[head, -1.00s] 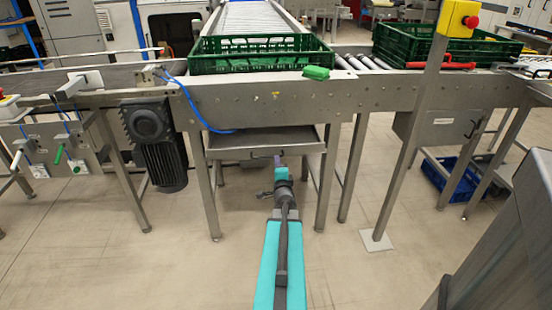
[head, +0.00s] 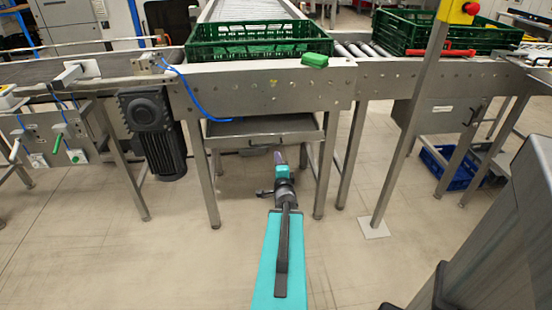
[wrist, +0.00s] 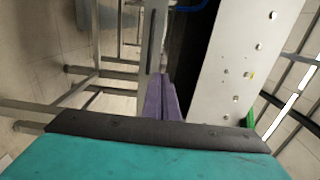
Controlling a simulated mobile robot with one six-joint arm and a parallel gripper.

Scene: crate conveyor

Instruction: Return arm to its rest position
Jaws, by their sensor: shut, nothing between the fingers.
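My gripper (head: 278,157) is in the middle of the head view, at the end of my teal arm, which stretches forward low in front of the conveyor. Its purple fingers are shut with nothing between them. They point towards the space under the conveyor, below the level of the grey tray. In the wrist view the shut purple fingers (wrist: 161,99) point up the picture, with the conveyor's metal side plate to their right. The wrist view is rotated, so the gap to the frame is hard to judge.
The conveyor side (head: 270,90) spans the view, with a metal tray (head: 262,138) and legs beneath. A motor (head: 150,110) hangs left; a post (head: 412,130) stands right. Floor around my arm is clear.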

